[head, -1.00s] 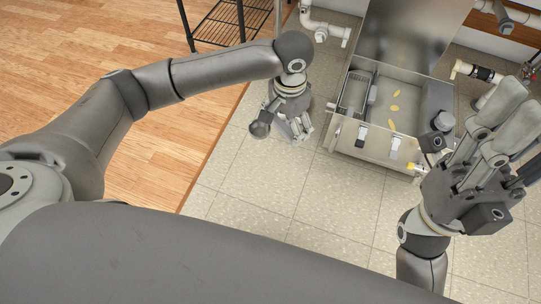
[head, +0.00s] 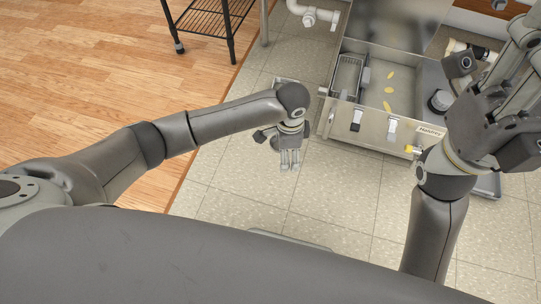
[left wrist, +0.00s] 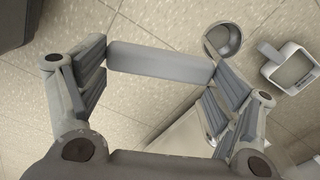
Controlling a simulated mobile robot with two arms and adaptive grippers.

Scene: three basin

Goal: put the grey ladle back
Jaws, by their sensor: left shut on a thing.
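My left gripper (head: 289,162) hangs above the tiled floor in front of the basin, fingers pointing down. In the left wrist view my left gripper (left wrist: 160,75) is shut on a smooth grey bar (left wrist: 160,63) that spans between its two fingers. This bar looks like part of the grey ladle; the rest of its shape does not show clearly. The ladle cannot be made out in the head view. My right gripper (head: 505,75) is at the right edge beside the basin, partly cut off by the frame, and nothing is clearly held in it.
The metal basin (head: 372,124) is open, with its lid (head: 395,25) raised behind. Several yellow bits (head: 388,92) and a wire basket (head: 348,72) are inside. A black wire rack (head: 215,18) stands at back left.

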